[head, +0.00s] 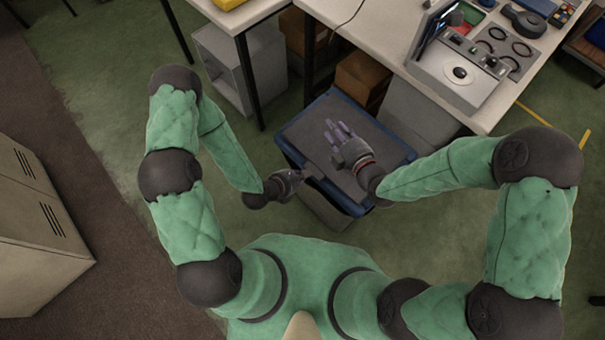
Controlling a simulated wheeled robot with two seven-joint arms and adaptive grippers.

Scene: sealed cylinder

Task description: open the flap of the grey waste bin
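The waste bin (386,152) stands on the floor in front of me, below the table edge. It has a dark grey, flat-looking top inside a blue rim, and the top looks closed. My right gripper (339,133) is over the middle of this top, with its fingers spread and nothing in them. I cannot tell whether it touches the surface. My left gripper (301,175) is low at the near left edge of the bin, close to the rim. Its fingers are small and partly hidden, so its opening is unclear.
A white table (400,40) stands behind the bin, with a grey device (462,73) on its right part. Cardboard boxes (358,80) and a light grey box (415,115) are under it. A beige locker (35,230) stands at the left. The green floor between locker and bin is mostly clear.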

